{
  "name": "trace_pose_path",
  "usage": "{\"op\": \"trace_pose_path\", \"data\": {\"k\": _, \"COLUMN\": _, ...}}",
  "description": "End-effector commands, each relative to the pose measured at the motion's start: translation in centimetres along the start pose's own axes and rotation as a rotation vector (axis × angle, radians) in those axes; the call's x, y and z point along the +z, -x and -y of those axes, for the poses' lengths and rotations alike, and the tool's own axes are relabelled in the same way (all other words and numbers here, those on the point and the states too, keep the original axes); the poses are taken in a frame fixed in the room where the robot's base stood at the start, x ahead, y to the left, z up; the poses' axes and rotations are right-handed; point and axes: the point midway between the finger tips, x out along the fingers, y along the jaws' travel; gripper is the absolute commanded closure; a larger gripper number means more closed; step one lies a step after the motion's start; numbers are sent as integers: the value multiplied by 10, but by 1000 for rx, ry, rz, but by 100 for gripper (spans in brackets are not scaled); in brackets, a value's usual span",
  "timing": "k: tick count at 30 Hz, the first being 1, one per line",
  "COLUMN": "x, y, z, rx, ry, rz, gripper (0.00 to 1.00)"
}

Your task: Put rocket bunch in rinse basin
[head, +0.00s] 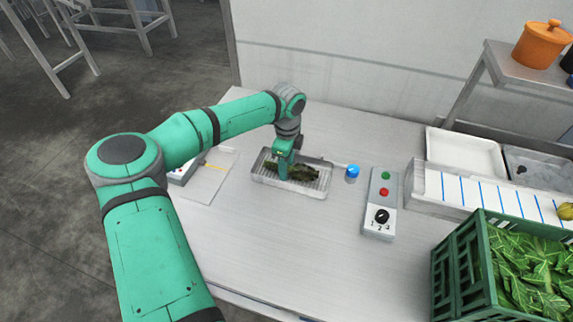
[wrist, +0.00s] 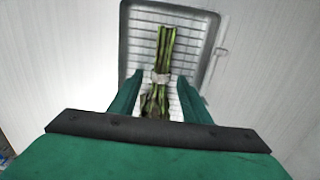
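The rocket bunch (head: 303,174) is a dark green bundle lying in a shallow metal tray with a ribbed floor (head: 322,190) on the worktop. In the wrist view, its green stems (wrist: 166,48) run up the picture, with a pale band around them. My gripper (head: 284,176) is down over the tray. Its two fingers (wrist: 160,84) stand on either side of the bunch near the band, with gaps showing. A white basin (head: 465,153) and a grey basin (head: 540,170) stand at the back right; I cannot tell which is the rinse basin.
Right of the tray are a blue knob (head: 352,171) and a control box (head: 380,203) with green and red buttons and a dial. A green crate of leaves (head: 458,265) stands front right. A blue-striped white board (head: 490,192) lies behind it. The front worktop is clear.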

Motion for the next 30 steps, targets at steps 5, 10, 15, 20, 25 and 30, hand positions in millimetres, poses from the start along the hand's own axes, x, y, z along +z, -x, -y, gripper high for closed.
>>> {"op": "trace_pose_path", "data": {"k": 5, "x": 0, "y": 0, "z": 0, "rx": 0, "ry": 0, "rz": 0, "gripper": 57}}
{"op": "trace_pose_path", "data": {"k": 10, "x": 0, "y": 5, "z": 0, "rx": -1, "ry": 0, "rz": 0, "gripper": 57}}
{"op": "trace_pose_path", "data": {"k": 15, "x": 1, "y": 29, "z": 1, "rx": -4, "ry": 0, "rz": 2, "gripper": 57}}
{"op": "trace_pose_path", "data": {"k": 20, "x": 1, "y": 62, "z": 1, "rx": -3, "ry": 0, "rz": 2, "gripper": 57}}
{"op": "trace_pose_path", "data": {"k": 25, "x": 1, "y": 93, "z": 0, "rx": -2, "ry": 0, "rz": 2, "gripper": 57}}
{"op": "trace_pose_path", "data": {"k": 30, "x": 1, "y": 114, "z": 0, "rx": -1, "ry": 0, "rz": 1, "gripper": 57}}
